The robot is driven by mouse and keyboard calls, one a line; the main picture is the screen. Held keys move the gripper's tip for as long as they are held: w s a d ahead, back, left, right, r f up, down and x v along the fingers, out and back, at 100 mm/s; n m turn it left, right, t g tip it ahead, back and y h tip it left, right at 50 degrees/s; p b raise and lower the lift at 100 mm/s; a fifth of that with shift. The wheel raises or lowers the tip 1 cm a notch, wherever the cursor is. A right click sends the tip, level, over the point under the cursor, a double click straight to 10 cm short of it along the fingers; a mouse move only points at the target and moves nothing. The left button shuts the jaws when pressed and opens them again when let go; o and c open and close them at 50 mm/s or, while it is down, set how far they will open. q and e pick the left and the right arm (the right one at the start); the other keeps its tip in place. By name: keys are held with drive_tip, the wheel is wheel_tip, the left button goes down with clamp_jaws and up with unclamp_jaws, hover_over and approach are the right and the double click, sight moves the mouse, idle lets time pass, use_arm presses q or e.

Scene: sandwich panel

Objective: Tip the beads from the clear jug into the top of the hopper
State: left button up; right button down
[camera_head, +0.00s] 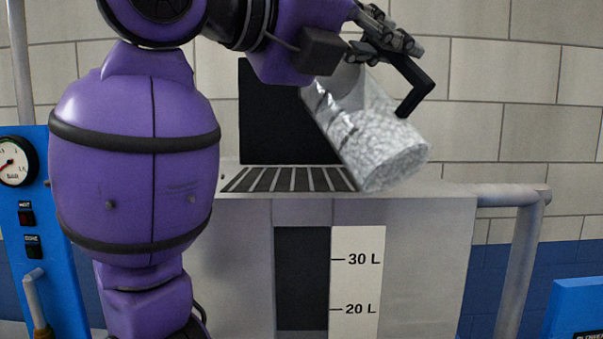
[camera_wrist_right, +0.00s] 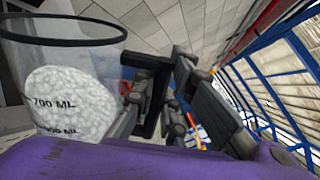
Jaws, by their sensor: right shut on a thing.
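The clear jug (camera_head: 345,115) is tilted in the head view, its mouth toward the upper left and its base toward the lower right. White beads (camera_head: 385,150) lie in its lower part. My right gripper (camera_head: 385,42) is shut on the jug's black handle (camera_head: 415,88). In the right wrist view the jug (camera_wrist_right: 105,65) shows its dark rim and volume marks, beside the gripper (camera_wrist_right: 165,95). The grey hopper (camera_head: 430,250) stands below, with a slatted grille (camera_head: 285,179) on top. The jug's base hangs in front of the grille's right end. My left gripper is not in view.
A dark upright panel (camera_head: 265,115) stands behind the grille. The hopper front has a dark window (camera_head: 302,275) and a litre scale (camera_head: 357,285). A blue cabinet with a gauge (camera_head: 15,162) stands left. A grey pipe rail (camera_head: 520,215) is at right.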

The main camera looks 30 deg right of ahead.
sight(359, 66)
drive_tip(key=shift+w+f+n, duration=0.3)
drive_tip(key=shift+w+n, duration=0.05)
drive_tip(key=shift+n, duration=0.15)
drive_tip(key=shift+w+f+n, duration=0.2)
drive_tip(key=shift+w+n, duration=0.05)
drive_tip(key=shift+n, duration=0.05)
drive_tip(key=shift+w+f+n, duration=0.2)
drive_tip(key=shift+w+n, duration=0.05)
drive_tip(key=shift+n, duration=0.05)
drive_tip(key=shift+f, duration=0.1)
drive_tip(key=shift+w+f+n, duration=0.3)
drive_tip(key=shift+w+n, duration=0.1)
drive_tip(key=shift+a, duration=0.1)
drive_tip(key=shift+w, duration=0.15)
drive_tip(key=shift+w+n, duration=0.2)
drive_tip(key=shift+n, duration=0.2)
drive_tip(key=shift+w, duration=0.1)
